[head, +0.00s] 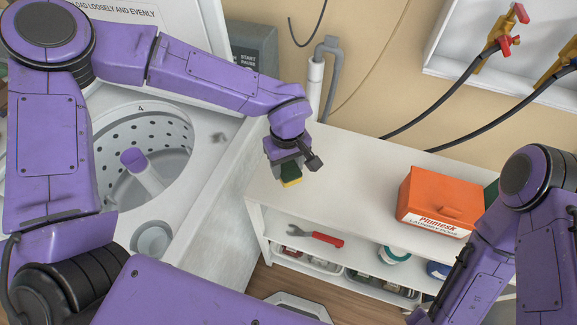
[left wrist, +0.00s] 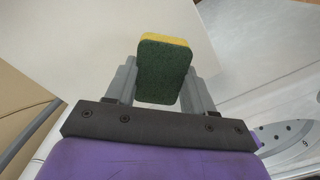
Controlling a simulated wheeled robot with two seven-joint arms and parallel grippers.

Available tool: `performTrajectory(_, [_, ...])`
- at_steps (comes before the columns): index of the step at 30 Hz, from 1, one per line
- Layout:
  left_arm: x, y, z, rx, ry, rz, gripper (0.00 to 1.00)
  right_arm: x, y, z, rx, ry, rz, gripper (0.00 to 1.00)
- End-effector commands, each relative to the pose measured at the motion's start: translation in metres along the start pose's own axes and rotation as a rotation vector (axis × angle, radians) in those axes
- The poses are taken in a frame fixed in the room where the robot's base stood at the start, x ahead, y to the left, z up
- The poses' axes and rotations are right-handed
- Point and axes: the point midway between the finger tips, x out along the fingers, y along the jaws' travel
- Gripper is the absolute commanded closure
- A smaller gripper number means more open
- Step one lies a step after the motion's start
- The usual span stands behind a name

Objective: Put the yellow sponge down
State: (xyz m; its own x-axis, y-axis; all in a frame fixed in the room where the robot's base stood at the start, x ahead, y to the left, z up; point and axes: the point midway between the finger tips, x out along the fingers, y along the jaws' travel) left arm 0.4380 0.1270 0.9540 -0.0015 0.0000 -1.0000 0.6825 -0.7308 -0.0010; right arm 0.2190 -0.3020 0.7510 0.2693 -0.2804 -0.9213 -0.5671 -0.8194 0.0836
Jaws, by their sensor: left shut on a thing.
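The sponge (head: 291,177), yellow with a dark green scouring side, is held in my left gripper (head: 290,166). In the left wrist view, the sponge (left wrist: 163,70) sits between the two grey fingers of the left gripper (left wrist: 163,88), with its green face toward the camera and a yellow edge at the top. In the head view the gripper points down over the left part of the white shelf top (head: 350,165). I cannot tell whether the sponge touches that surface.
An orange laundry box (head: 440,200) stands on the shelf top at the right. A wrench with a red handle (head: 318,237) and several containers are on the shelves below. An open washing machine (head: 150,150) stands at the left. The shelf top between sponge and box is clear.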

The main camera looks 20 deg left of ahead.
Motion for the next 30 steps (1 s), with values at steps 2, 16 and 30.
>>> performTrajectory(2, [0.007,0.004,-0.006,-0.001,-0.001,-0.001,0.71,-0.003,0.000,-0.001,0.000,0.000,0.000,0.57])
performTrajectory(16, [0.053,0.010,-0.015,0.000,0.000,0.001,0.71,-0.016,0.001,-0.007,0.000,0.000,0.000,0.57])
performTrajectory(30, [0.055,0.010,-0.015,0.000,-0.001,0.001,0.21,-0.016,0.001,-0.006,0.000,0.000,0.000,0.57])
